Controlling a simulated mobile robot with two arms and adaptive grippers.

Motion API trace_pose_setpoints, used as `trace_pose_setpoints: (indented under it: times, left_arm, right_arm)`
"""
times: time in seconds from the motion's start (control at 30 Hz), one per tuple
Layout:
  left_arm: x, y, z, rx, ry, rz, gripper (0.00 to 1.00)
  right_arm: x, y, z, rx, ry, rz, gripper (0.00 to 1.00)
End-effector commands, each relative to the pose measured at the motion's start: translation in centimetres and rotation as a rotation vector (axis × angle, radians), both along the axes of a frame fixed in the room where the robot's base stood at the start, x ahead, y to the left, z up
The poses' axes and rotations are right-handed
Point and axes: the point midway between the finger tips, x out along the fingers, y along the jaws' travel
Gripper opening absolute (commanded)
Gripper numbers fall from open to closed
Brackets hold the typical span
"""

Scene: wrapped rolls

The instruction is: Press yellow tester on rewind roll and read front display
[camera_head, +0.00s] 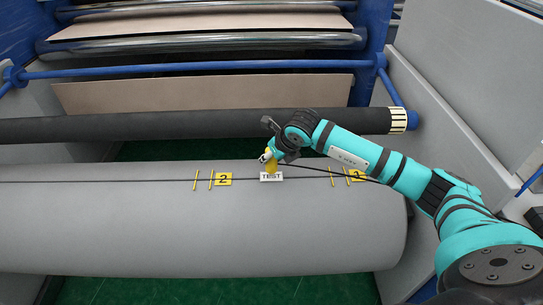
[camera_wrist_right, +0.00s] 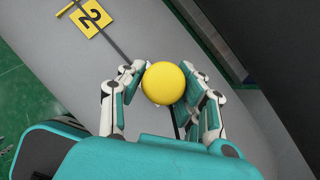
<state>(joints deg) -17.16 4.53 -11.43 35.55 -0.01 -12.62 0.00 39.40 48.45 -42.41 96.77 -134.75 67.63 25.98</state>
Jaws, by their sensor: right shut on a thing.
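The yellow tester (camera_wrist_right: 170,84) shows as a round yellow end between the fingers of my right gripper (camera_wrist_right: 168,88) in the right wrist view. My right gripper is shut on it. In the head view the right gripper (camera_head: 268,157) is at the upper side of the large grey rewind roll (camera_head: 180,230), just above a white TEST label (camera_head: 271,177). The tester (camera_head: 271,166) shows there as a small yellow piece above the label. I cannot tell whether its tip touches the roll. No front display can be made out. My left gripper is not in view.
Yellow labels, one marked 2 (camera_head: 223,179), and thin yellow strips sit along a dark line on the roll. A black roller (camera_head: 180,127) and a blue bar (camera_head: 200,70) lie behind. A grey machine wall (camera_head: 470,110) stands at the right. Green floor shows below.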

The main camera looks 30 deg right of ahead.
Motion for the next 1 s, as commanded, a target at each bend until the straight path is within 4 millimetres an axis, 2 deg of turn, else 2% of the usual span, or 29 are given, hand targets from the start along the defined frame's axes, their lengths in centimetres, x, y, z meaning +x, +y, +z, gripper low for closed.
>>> trace_pose_setpoints:
  times: [1.0]
  left_arm:
    - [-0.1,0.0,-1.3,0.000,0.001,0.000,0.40]
  right_arm:
    - [0.1,0.0,-1.2,0.000,-0.002,0.000,0.00]
